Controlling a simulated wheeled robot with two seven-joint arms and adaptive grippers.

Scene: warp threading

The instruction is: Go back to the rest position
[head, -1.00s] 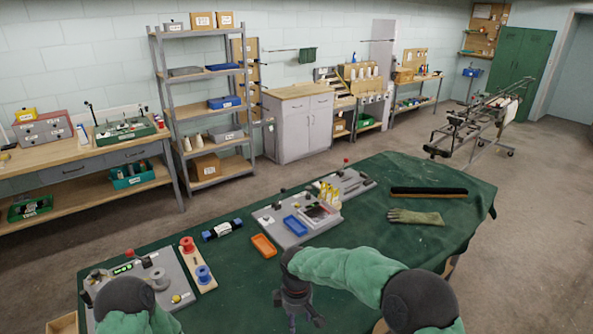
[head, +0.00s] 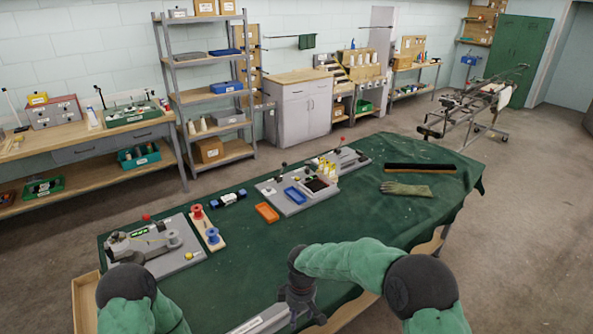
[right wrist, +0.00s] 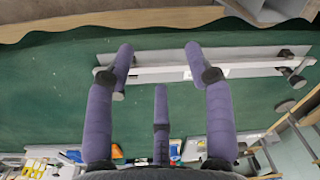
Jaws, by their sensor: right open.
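My right gripper (head: 297,300) hangs at the front edge of the green-covered table (head: 345,230) in the head view. I cannot tell whether fingers and bar touch. My left arm comes in at the lower left, but its gripper is not seen.
A grey board (head: 180,258) with a device stands at the table's left, next to red and blue spools (head: 212,236). An orange tray (head: 267,212), a blue tray (head: 295,195) and a glove (head: 405,189) lie farther back.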

